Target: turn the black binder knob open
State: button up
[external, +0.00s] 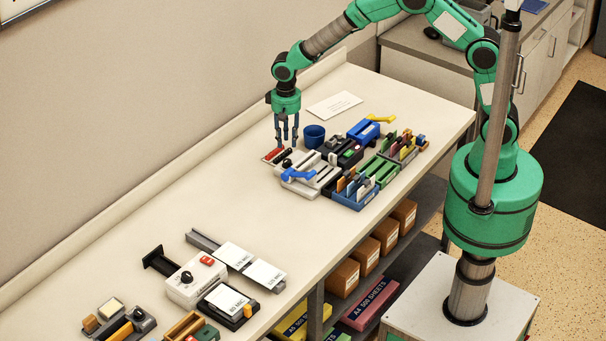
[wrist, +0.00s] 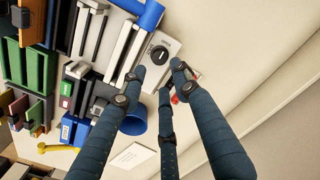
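A round black knob (wrist: 159,55) with a pale mark sits on a white-grey binder unit (wrist: 172,45) in the wrist view. The knob shows just past the fingertips.
A blue cup (external: 314,135) stands close to the right of my fingers. A small panel with red parts (external: 277,154) lies below them. Trays of files (external: 357,192) crowd the right. Another white box with a black knob (external: 196,283) stands nearer the front. The mid-table is clear.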

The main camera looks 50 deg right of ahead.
jog(key=shift+r, duration=1.85)
jog(key=s+d+r+n+t+b, duration=0.1)
jog(key=s+d+r, duration=0.5)
jog(key=d+r, duration=0.35)
jog(key=s+d+r+n+t+b, duration=0.1)
jog(key=s+d+r+t+b, duration=0.1)
jog(key=s+d+r, duration=0.65)
jog(key=s+d+r+t+b, duration=0.1)
jog(key=s+d+r, duration=0.1)
jog(key=s+d, duration=0.4)
jog(key=s+d+r+n+t+b, duration=0.1)
jog(key=s+d, duration=0.5)
jog(key=s, duration=0.8)
jog(key=shift+s+r+n+t+b, duration=0.3)
jog(key=shift+r+b, duration=0.1)
jog(key=shift+r, duration=0.05)
